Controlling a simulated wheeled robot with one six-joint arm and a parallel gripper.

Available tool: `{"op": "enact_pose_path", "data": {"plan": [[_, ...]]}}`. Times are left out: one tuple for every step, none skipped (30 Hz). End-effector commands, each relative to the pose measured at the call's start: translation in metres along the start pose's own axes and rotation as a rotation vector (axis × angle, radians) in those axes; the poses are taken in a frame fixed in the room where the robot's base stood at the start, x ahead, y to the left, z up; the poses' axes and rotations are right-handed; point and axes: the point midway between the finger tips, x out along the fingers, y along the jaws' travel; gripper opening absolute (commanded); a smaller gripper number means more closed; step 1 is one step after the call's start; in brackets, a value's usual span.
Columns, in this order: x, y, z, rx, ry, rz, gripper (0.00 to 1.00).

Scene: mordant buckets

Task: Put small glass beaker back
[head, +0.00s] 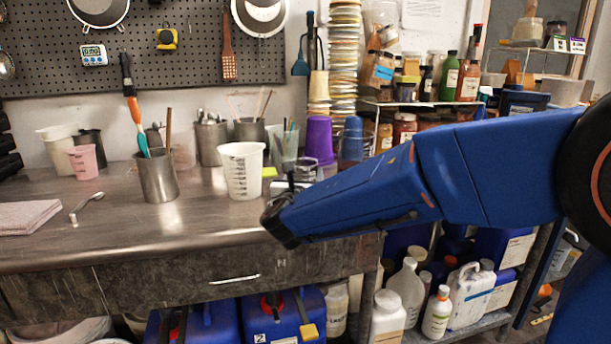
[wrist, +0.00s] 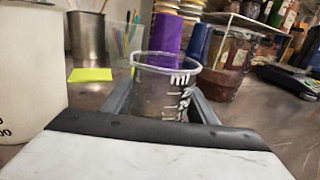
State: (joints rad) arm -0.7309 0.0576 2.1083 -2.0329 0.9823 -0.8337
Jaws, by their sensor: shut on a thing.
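The small glass beaker (wrist: 160,87), clear with white markings, stands upright between the two grey fingers of my gripper (wrist: 162,108) in the wrist view. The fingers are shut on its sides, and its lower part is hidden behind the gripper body. In the head view my gripper (head: 291,187) is over the steel counter (head: 215,215), right of the white measuring jug (head: 241,172). The beaker is mostly hidden there by my arm. I cannot tell whether its base touches the counter.
The white jug stands close on the left in the wrist view (wrist: 28,75). A yellow note (wrist: 90,74), purple cups (wrist: 168,40) and a dark-filled jar (wrist: 224,72) are behind the beaker. A steel pot with tools (head: 158,178) stands farther left.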

Motion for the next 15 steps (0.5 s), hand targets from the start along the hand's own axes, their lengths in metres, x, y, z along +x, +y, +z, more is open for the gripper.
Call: {"op": "enact_pose_path", "data": {"plan": [[-0.0001, 0.0000, 0.0007, 0.001, -0.001, 0.000, 0.28], [-0.0001, 0.0000, 0.0007, 0.001, -0.001, 0.000, 0.28], [-0.0001, 0.0000, 0.0008, 0.001, 0.000, 0.000, 0.28], [-0.0001, 0.0000, 0.0007, 0.001, 0.000, 0.000, 0.28], [-0.0001, 0.0000, 0.0004, 0.000, 0.000, 0.000, 0.28], [0.0000, 0.0000, -0.0005, 0.000, 0.000, 0.000, 0.28], [0.0000, 0.0000, -0.0013, 0.000, 0.000, 0.000, 0.28], [0.0000, 0.0001, -0.0021, -0.001, 0.000, 0.000, 0.28], [0.0000, 0.0000, -0.0020, 0.000, 0.000, 0.000, 0.59], [0.0000, 0.0000, -0.0019, 0.000, 0.000, 0.000, 0.67], [0.0000, 0.0000, -0.0019, 0.000, 0.000, 0.000, 0.71], [0.0000, 0.0000, -0.0018, 0.000, 0.000, 0.000, 0.71], [0.0000, 0.0000, -0.0019, 0.000, 0.000, 0.000, 0.71], [0.0000, 0.0000, -0.0019, 0.000, 0.000, 0.000, 0.71], [-0.0001, 0.0000, -0.0018, 0.000, 0.000, 0.000, 0.71]]}}
